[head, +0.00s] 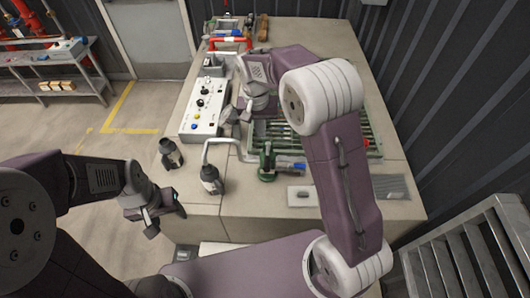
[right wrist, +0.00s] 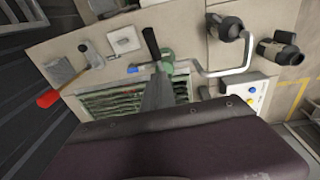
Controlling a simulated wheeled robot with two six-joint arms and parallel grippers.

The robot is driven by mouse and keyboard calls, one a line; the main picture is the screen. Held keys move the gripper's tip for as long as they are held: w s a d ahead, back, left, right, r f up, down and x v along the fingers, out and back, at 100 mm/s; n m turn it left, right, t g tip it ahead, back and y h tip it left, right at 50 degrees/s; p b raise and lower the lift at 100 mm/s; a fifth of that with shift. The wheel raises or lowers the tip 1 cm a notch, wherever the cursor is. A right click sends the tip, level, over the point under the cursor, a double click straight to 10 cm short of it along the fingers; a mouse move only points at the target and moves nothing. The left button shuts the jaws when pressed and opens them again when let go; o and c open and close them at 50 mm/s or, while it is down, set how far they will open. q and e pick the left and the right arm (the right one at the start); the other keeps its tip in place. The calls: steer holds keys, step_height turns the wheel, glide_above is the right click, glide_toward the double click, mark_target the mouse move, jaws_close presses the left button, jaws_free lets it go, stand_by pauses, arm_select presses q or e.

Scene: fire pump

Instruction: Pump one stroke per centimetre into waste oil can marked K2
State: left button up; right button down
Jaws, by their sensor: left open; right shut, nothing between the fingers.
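The green pump (head: 267,170) with its dark lever stands near the table's front; it also shows in the right wrist view (right wrist: 166,64). Its grey spout pipe (head: 222,141) bends left toward a dark can (head: 211,180). A second dark can (head: 170,155) stands further left at the table's edge. No K2 mark is readable on either can. My left gripper (head: 158,219) is open and empty, in front of the cans and apart from them. My right gripper (head: 234,122) is shut and empty, behind the pipe and beside the control box, apart from the pump lever.
A white control box (head: 202,108) with knobs stands at left. A green tray of tools (head: 372,146) lies behind the pump, partly hidden by my right arm. A white plate (head: 302,196) and grey sheet (head: 391,188) lie at front right. A slatted metal rack (head: 470,255) stands right.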

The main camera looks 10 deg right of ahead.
steer(key=p, duration=0.2)
glide_above(266, 160)
steer(key=w, duration=0.2)
steer(key=f, duration=0.7)
steer(key=shift+s+a+f, duration=0.1)
steer(key=shift+s+a, duration=0.05)
steer(key=shift+a, duration=0.05)
steer(key=shift+s+f+p, duration=0.3)
steer(key=shift+f+p, duration=0.05)
steer(key=shift+f, duration=0.2)
steer(key=shift+s+f+p, duration=0.3)
steer(key=shift+f, duration=0.25)
steer(key=shift+s+f, duration=0.35)
steer(key=shift+f, duration=0.2)
